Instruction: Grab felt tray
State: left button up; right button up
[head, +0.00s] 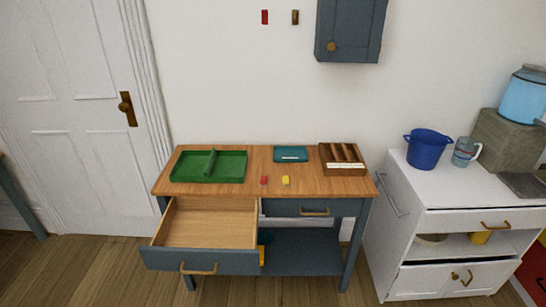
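A green tray (193,178) with raised sides and a divider lies on the left part of the wooden tabletop (305,186). It looks like the felt tray, though its material is hard to tell from here. Its compartments look empty. A smaller flat teal case or tray (290,152) lies at the back middle of the tabletop. Neither of my grippers shows in the head view, and nothing is touching the green tray.
The table's left drawer (205,262) is pulled out and empty; its right drawer is shut. A red piece (264,180), a yellow piece (285,180) and a brown divided box (342,172) are on the tabletop. A white cabinet (400,210) stands right. Floor in front is clear.

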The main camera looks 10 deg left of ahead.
aim_at(213, 166)
jog(key=u, duration=1)
